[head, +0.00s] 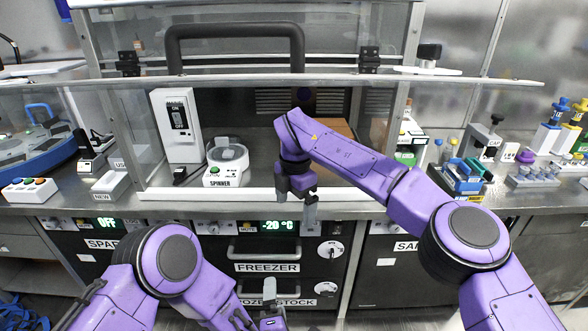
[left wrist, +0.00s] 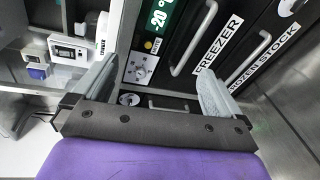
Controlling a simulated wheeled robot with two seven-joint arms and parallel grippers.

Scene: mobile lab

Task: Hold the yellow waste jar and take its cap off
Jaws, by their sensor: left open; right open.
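I cannot make out a yellow waste jar or its cap in either view. My right gripper (head: 309,208) hangs in front of the counter edge, above the freezer's display, and holds nothing that I can see. My left gripper (head: 270,292) is low in front of the freezer drawers. In the left wrist view its two grey fingers (left wrist: 155,88) stand wide apart with nothing between them, facing the freezer front.
A glass-fronted hood stands on the counter (head: 345,200), with a spinner (head: 227,165) inside. At right are a blue rack (head: 462,178), a grey rack (head: 532,177) and bottles with blue and yellow tops (head: 580,106). Freezer handles (head: 268,248) stick out below.

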